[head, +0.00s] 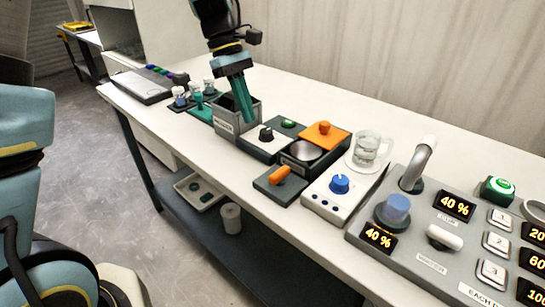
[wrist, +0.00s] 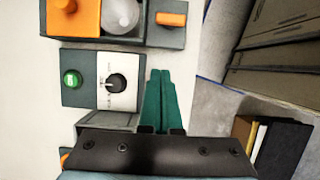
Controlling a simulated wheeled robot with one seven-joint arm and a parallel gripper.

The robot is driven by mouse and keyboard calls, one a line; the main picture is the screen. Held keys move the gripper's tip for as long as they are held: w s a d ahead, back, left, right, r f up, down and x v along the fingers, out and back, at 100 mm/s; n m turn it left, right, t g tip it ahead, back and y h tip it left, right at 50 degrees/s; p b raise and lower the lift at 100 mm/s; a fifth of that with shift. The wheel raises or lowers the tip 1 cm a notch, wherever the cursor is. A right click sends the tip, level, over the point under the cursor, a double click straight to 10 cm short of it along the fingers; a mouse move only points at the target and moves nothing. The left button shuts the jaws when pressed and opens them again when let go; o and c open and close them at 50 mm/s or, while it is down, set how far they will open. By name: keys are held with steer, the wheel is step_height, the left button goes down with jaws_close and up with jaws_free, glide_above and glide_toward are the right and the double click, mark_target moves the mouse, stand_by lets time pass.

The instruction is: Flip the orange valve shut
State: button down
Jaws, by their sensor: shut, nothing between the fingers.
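The orange valve is a short orange handle (head: 279,175) on a dark flat base at the front edge of the bench. In the wrist view the orange handle (wrist: 171,19) shows at the top, lying sideways in the picture, right of a black box with a pale round thing. My gripper (head: 247,117) has teal fingers pointing down by a grey box (head: 222,126), left of the valve in the head view. Its fingers (wrist: 160,73) are together and empty, well apart from the valve. Whether the fingertips touch the grey box I cannot tell.
Between gripper and valve stands a control box with a black knob (head: 266,134) and green button. An orange lid (head: 323,134) partly covers the black box. A blue-knob box (head: 340,184), glass mug (head: 367,147) and a large panel (head: 428,258) stand to the right.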

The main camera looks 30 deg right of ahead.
mark_target(283, 156)
steer(key=p+x, duration=0.2)
steer(key=x, duration=0.8)
steer(key=s, duration=0.1)
steer(key=s+p, duration=0.1)
steer(key=shift+s+d+r, duration=0.2)
steer(key=shift+s+d, duration=0.05)
steer(key=shift+d, duration=0.05)
steer(key=shift+s+d+f+p, duration=0.2)
steer(key=shift+s+p, duration=0.15)
steer(key=shift+s, duration=0.3)
steer(key=shift+s+d+m+y+p, duration=0.1)
steer(key=shift+d+m+y+p, duration=0.2)
steer(key=shift+m, duration=0.55)
steer(key=shift+s+d+m+y+p, duration=0.15)
steer(key=shift+m+p, duration=0.25)
steer(key=shift+m, duration=0.45)
steer(key=shift+s+d+m+y+p, duration=0.15)
steer(key=shift+d+m+y+p, duration=0.25)
steer(key=shift+m, duration=0.65)
steer(key=shift+s+d+m+y+p, duration=0.1)
steer(key=shift+s+d+m+y, duration=0.1)
steer(key=shift+m+y, duration=0.6)
stand_by(2.3)
